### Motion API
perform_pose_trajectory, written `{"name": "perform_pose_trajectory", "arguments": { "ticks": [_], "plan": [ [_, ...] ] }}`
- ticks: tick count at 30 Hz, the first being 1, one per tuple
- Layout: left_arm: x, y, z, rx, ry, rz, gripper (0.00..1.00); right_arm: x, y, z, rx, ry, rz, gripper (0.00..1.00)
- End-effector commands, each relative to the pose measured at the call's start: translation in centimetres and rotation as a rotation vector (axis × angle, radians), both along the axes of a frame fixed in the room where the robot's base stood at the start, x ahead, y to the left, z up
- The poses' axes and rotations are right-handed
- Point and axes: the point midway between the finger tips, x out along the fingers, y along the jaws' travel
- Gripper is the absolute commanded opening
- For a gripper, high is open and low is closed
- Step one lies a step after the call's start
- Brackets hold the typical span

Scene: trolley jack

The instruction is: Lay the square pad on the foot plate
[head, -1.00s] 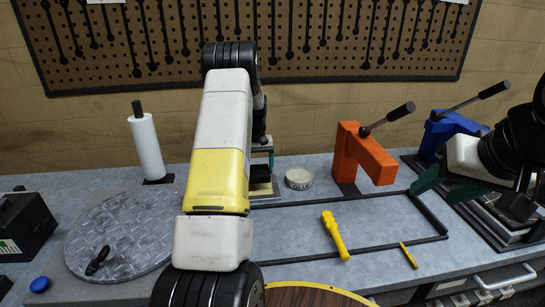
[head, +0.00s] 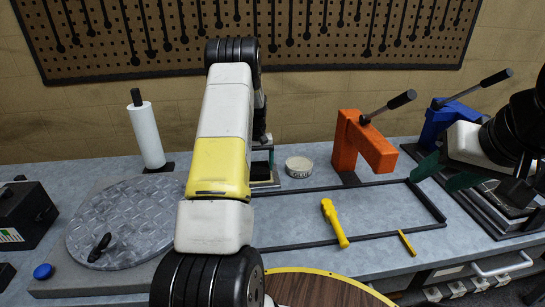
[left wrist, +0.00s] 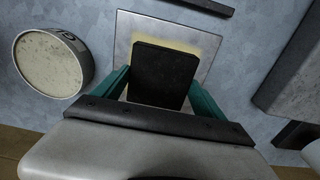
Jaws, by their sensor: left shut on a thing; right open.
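The square pad (left wrist: 162,75) is a dark, flat block. My left gripper (head: 262,160) is shut on it, with a teal finger at each side in the left wrist view. The pad is over the foot plate (left wrist: 133,28), a grey metal square with a pale yellow patch that shows around the pad. The foot plate also shows in the head view (head: 266,184), partly hidden behind my left arm. I cannot tell whether the pad touches the plate. My right gripper (head: 440,176) has teal fingers and is open and empty at the right.
A round tin (head: 299,166) stands just right of the foot plate. An orange press (head: 362,145) and a blue press (head: 440,128) stand further right. A yellow tool (head: 335,222) lies inside a black frame. A round patterned plate (head: 120,225) is at left.

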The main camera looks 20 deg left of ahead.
Motion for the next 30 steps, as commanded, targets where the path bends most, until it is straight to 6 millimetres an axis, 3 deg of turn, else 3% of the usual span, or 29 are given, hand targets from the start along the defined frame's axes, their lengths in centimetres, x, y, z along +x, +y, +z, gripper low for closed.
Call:
{"name": "perform_pose_trajectory", "arguments": {
  "ticks": [10, 11, 14, 23, 30],
  "plan": [
    [0.0, 0.0, -0.4, 0.000, 0.000, 0.000, 0.26, 0.0, 0.0, 0.0, 0.000, 0.000, 0.000, 0.51],
    [0.0, 0.0, -0.4, 0.000, 0.000, 0.000, 0.83, 0.0, 0.0, 0.0, 0.000, 0.000, 0.000, 0.51],
    [0.0, 0.0, -0.4, 0.000, 0.000, 0.000, 1.00, 0.0, 0.0, 0.0, 0.000, 0.000, 0.000, 0.51],
    [0.0, 0.0, 0.0, 0.000, -0.001, 0.000, 1.00, 0.0, 0.0, 0.0, 0.000, 0.000, 0.000, 0.51],
    [0.1, 0.0, 3.8, 0.000, -0.003, 0.000, 1.00, 0.0, 0.0, 0.0, 0.000, 0.000, 0.000, 0.51]
  ]
}}
